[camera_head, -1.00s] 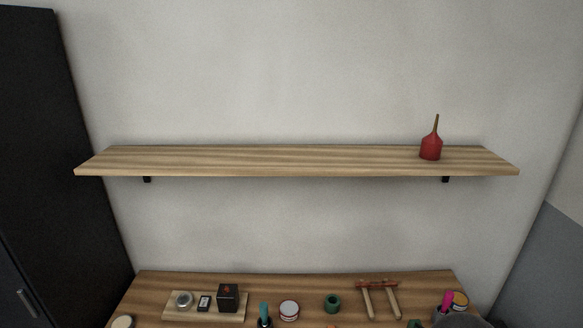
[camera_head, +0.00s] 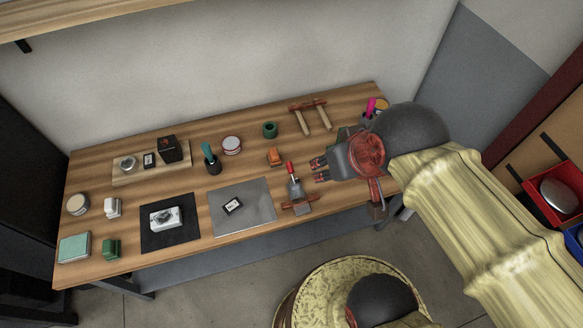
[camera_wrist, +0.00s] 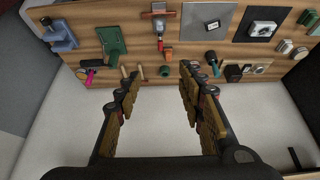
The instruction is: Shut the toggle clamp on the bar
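The toggle clamp (camera_head: 296,188) stands near the front of the wooden bench, right of the grey mat. It has a grey body and a red-tipped handle (camera_head: 290,168) reaching away from the body toward the wall side. A reddish-brown bar (camera_head: 290,206) lies crosswise at its front end. The clamp also shows at the top middle of the wrist view (camera_wrist: 159,24). My gripper (camera_head: 319,170) is open and empty, just right of the handle and apart from it. Both fingers spread wide in the wrist view (camera_wrist: 160,78). How the clamp's arm meets the bar is too small to tell.
An orange block (camera_head: 275,157) sits close behind the handle. The grey mat (camera_head: 258,212) holds a small dark label. A green cylinder (camera_head: 270,130) and a wooden-legged stand (camera_head: 312,116) are farther back. A green object (camera_wrist: 112,40) and a blue-grey vise (camera_wrist: 60,38) stand on the clamp's other side.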

